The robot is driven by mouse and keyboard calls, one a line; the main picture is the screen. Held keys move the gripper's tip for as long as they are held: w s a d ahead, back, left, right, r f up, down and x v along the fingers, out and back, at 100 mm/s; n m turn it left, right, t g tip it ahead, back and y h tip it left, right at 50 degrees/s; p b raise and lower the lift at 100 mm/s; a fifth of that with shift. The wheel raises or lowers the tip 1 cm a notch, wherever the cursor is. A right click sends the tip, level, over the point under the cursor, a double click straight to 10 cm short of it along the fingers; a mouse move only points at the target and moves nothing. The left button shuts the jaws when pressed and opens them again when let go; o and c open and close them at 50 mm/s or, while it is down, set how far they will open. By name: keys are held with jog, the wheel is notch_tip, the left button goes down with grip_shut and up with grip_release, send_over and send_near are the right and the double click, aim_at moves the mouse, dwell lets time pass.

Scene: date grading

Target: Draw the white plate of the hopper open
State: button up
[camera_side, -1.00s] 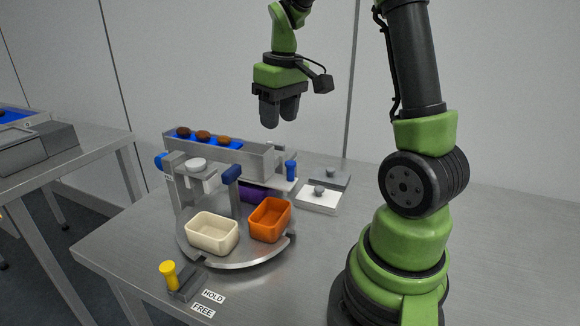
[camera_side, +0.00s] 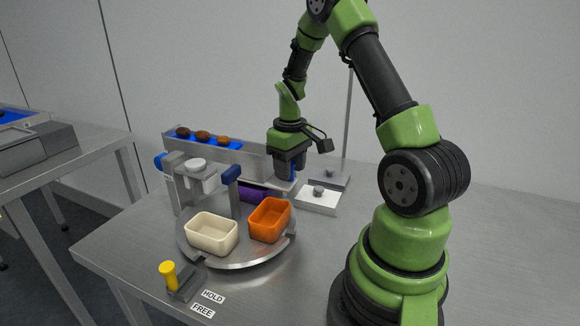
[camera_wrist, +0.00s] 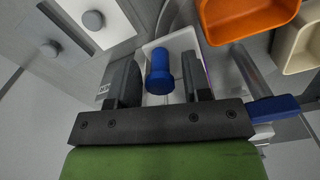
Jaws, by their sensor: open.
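The white plate (camera_side: 284,187) juts out at the right end of the hopper (camera_side: 235,160), a long grey trough. A blue knob (camera_wrist: 160,72) stands on the plate, which shows pale behind it in the wrist view (camera_wrist: 178,42). My gripper (camera_side: 290,172) points down over this end. In the wrist view my gripper (camera_wrist: 160,85) is open, with one finger on each side of the knob. In the side view the fingers largely hide the knob.
Several brown dates (camera_side: 202,135) lie on blue in the hopper. A round turntable (camera_side: 255,257) in front bears a cream bin (camera_side: 211,233) and an orange bin (camera_side: 269,219). A white plate with a grey knob (camera_side: 317,200) lies to the right. A yellow-knobbed lever (camera_side: 169,275) stands at front.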

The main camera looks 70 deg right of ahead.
jog(key=shift+f, duration=0.1)
grip_shut()
jog(key=s, duration=0.9)
grip_release()
notch_tip(320, 180, up, 10)
dwell(0.5)
dwell(0.3)
